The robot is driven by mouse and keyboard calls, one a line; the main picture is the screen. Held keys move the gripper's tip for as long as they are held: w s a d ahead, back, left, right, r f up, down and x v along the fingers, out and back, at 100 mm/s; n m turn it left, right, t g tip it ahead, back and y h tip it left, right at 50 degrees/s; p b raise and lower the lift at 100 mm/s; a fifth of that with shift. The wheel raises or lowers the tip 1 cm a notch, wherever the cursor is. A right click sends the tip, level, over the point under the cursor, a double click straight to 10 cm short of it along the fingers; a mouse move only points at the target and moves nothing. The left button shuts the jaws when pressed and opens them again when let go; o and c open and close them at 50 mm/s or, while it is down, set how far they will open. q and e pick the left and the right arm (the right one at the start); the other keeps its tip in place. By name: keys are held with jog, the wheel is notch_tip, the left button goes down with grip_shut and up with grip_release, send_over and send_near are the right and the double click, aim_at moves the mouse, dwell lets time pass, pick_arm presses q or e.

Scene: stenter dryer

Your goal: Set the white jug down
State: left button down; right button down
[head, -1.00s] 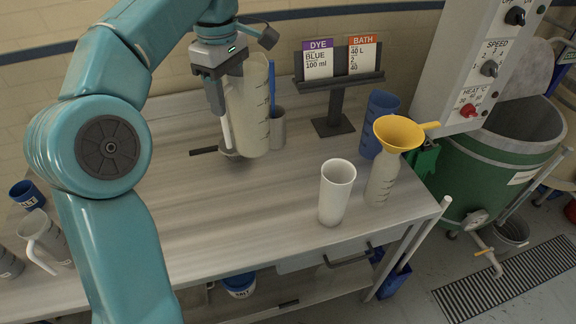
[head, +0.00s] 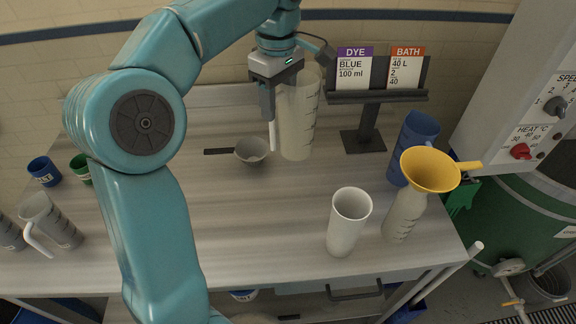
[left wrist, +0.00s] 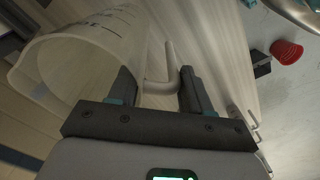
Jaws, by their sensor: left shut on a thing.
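The white jug (head: 297,125) is tall, translucent and marked with a scale. It stands upright at the back of the workbench (head: 235,215) in the head view. I cannot tell whether its base touches the bench. My left gripper (head: 268,112) is beside it on the left, shut on its handle (head: 272,134). In the left wrist view the jug (left wrist: 90,55) is at upper left, its handle (left wrist: 160,85) between the fingers (left wrist: 158,92). My right gripper is not in view.
A scoop (head: 251,150) lies just left of the jug. The card stand (head: 363,140) is to its right. A white cup (head: 348,222), a bottle with a yellow funnel (head: 430,170) and a blue jug (head: 414,135) stand at right. The middle of the bench is clear.

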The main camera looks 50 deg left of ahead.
aim_at(291, 121)
pick_arm(q)
notch_tip(291, 121, down, 16)
jog(key=shift+w, duration=0.35)
jog(key=shift+c, duration=2.4)
grip_release()
jog(key=shift+a, duration=0.15)
notch_tip(291, 121, up, 12)
jog(key=shift+r, duration=0.25)
